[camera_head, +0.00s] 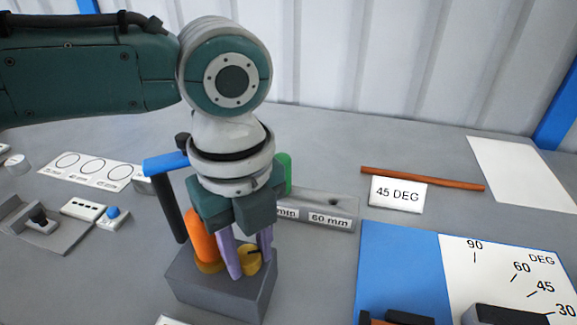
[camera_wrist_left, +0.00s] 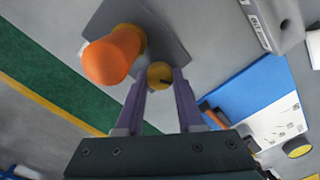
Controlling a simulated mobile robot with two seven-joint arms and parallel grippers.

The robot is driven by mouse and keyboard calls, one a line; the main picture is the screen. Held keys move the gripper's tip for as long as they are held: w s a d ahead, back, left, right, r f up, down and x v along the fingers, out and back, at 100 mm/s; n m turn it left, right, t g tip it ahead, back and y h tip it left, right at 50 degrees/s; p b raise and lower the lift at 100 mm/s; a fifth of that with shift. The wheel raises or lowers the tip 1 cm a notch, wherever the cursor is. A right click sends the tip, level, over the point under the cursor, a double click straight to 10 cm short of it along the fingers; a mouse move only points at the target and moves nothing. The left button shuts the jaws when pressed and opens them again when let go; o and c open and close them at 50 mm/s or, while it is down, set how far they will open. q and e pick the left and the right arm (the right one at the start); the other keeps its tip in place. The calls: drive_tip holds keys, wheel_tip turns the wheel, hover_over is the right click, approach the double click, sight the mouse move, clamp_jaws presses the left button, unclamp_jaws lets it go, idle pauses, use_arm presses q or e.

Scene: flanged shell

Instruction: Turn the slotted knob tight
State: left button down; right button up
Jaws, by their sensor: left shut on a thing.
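The slotted knob (camera_head: 250,262) is small and yellow, with a dark slot on its top. It sits on a grey block (camera_head: 215,290) beside an orange rounded cylinder (camera_head: 205,252). My left gripper (camera_head: 246,262) points down over the block, its purple fingers shut on the knob. In the left wrist view the knob (camera_wrist_left: 160,76) shows between the fingertips, with the orange cylinder (camera_wrist_left: 112,56) to its left. The fingers hide part of the knob's sides. My right gripper is not in view.
A blue-handled tool (camera_head: 166,165) with a dark shaft stands behind the block at left. A grey gauge block marked 60 mm (camera_head: 335,205) and a green piece (camera_head: 284,170) are behind. A blue and white angle board (camera_head: 400,265) lies right, with a 45 DEG card (camera_head: 398,193) and brown rod (camera_head: 425,178) beyond.

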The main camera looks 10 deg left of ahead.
sight(249, 255)
use_arm(q)
drive_tip(key=shift+r, duration=0.1)
idle(0.3)
drive_tip(key=c, duration=0.5)
unclamp_jaws()
wheel_tip(249, 255, up, 10)
drive_tip(key=shift+f+p, duration=0.1)
drive_tip(key=shift+p, duration=0.3)
